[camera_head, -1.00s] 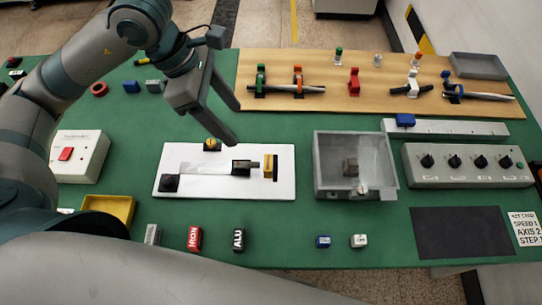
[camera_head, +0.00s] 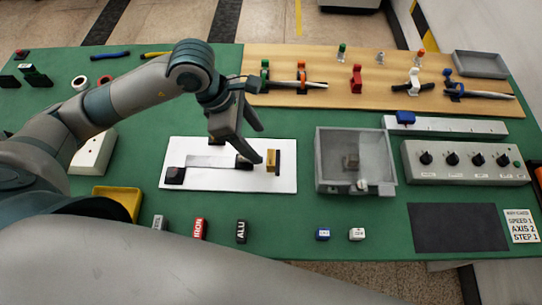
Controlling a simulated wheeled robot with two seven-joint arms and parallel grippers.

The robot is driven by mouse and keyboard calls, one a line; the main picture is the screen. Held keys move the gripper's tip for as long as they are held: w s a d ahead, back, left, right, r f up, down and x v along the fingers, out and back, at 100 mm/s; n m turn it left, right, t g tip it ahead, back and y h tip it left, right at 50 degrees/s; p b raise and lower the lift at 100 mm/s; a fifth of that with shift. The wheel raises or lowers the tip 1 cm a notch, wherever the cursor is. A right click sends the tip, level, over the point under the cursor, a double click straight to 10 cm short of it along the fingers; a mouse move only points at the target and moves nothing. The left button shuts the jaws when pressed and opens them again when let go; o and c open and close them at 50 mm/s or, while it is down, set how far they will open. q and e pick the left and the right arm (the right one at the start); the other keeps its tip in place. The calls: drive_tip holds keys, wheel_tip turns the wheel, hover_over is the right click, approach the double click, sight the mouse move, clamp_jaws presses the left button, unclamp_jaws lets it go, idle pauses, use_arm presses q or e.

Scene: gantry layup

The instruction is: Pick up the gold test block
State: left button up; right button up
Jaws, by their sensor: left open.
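A small gold block (camera_head: 271,160) stands near the right end of the white plate (camera_head: 220,183), beside a dark upright piece. My left gripper (camera_head: 261,145) is open and empty, pointing down to the right. Its fingertips appear just left of and above the gold block. I cannot tell whether they touch it. The gripper covers part of the plate's back edge. My right gripper is not in view.
A clear-lidded grey box (camera_head: 326,178) stands to the right of the plate. A yellow tray (camera_head: 130,199) lies at the left. Small labelled blocks, among them a red one (camera_head: 199,229), line the front. The green table between them is clear.

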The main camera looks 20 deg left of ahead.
sight(271, 157)
use_arm(q)
drive_tip(key=shift+x, duration=1.2)
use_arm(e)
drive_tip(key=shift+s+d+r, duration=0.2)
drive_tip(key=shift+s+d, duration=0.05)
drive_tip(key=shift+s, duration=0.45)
use_arm(q)
drive_tip(key=shift+d+f+p, duration=0.2)
drive_tip(key=shift+f+p, duration=0.1)
drive_tip(key=shift+p, duration=0.3)
drive_tip(key=p+x, duration=0.1)
drive_tip(key=x, duration=0.2)
drive_tip(key=shift+d+p, duration=0.2)
drive_tip(key=shift+p, duration=0.1)
drive_tip(key=shift+w+d+f, duration=0.1)
drive_tip(key=shift+d+f, duration=0.1)
drive_tip(key=shift+f, duration=0.45)
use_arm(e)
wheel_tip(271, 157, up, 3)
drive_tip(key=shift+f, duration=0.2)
use_arm(q)
drive_tip(key=shift+c, duration=0.6)
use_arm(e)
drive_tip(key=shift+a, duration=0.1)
use_arm(q)
drive_tip(key=c, duration=1.3)
drive_tip(key=shift+r, duration=0.2)
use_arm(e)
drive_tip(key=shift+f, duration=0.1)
